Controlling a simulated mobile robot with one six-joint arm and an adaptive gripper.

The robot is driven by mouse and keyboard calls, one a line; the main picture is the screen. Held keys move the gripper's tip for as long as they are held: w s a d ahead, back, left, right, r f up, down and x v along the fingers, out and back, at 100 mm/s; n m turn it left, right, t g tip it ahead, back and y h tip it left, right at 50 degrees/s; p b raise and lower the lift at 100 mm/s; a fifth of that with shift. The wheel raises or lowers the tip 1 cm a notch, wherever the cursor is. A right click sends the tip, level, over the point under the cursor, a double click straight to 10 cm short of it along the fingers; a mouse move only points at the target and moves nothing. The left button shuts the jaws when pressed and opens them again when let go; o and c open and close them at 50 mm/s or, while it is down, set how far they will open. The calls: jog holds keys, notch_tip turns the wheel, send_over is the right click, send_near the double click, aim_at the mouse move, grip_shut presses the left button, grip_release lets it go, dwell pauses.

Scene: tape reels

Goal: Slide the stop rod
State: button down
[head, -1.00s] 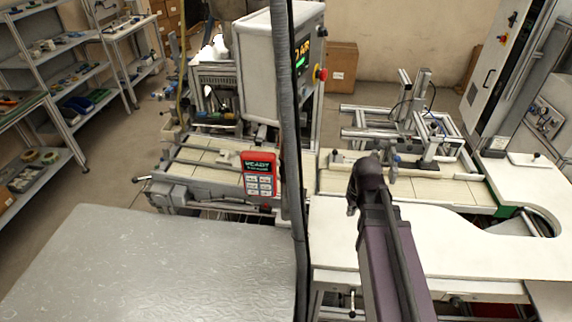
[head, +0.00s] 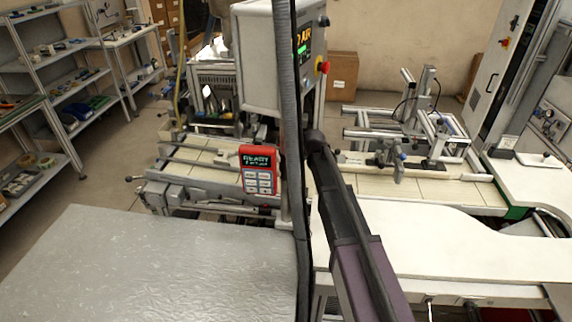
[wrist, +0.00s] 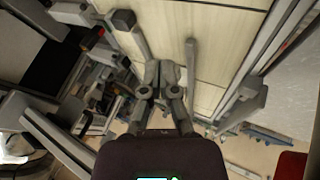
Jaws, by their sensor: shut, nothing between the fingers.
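My gripper (wrist: 161,74) is shut and empty over the cream slatted conveyor (wrist: 215,35) in the wrist view. A plain grey rod (wrist: 191,62) lies just right of the fingertips, with a small gap visible between them. A second grey bar with a dark square end (wrist: 124,19) is up and left of the fingers. I cannot tell for certain which of these is the stop rod. In the head view my gripper is hidden behind the arm and the dark upright pole. The left conveyor (head: 195,172) shows there with rails along it.
A red handheld panel reading READY (head: 259,170) stands at the left conveyor's front edge. A grey control box (head: 268,55) hangs above it. A metal table (head: 150,265) fills the front left. A white curved worktop (head: 420,235) lies to the right.

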jog(key=shift+f, duration=0.1)
dwell(0.3)
jog(key=b+x, duration=0.8)
jog(key=x, duration=0.2)
jog(key=shift+f, duration=0.1)
jog(key=shift+w, duration=1.1)
jog(key=shift+w+d, duration=0.1)
jog(key=shift+w, duration=0.7)
jog(key=w, duration=0.5)
jog(key=shift+d+r, duration=0.1)
jog(key=shift+r, duration=0.15)
